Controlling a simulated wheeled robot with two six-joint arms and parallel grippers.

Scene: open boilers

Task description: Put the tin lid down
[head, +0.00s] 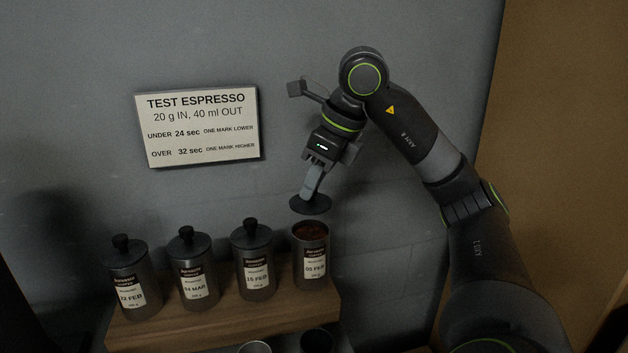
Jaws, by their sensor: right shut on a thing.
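My right gripper (312,188) is shut on a dark round tin lid (310,206) and points downward. The lid is held just above the rightmost tin (312,268), apart from its rim as far as I can tell. That tin is open, labelled 05 FEB or similar, with brown grounds (310,231) visible inside. It stands upright on a wooden shelf (190,326). My left gripper is out of view.
Several lidded tins stand in a row to the left, among them the 15 FEB tin (255,270), the 04 MAR tin (194,278) and the 12 FEB tin (131,289). Two cups (255,347) (317,341) show at the bottom edge. A sign (200,128) hangs on the grey wall.

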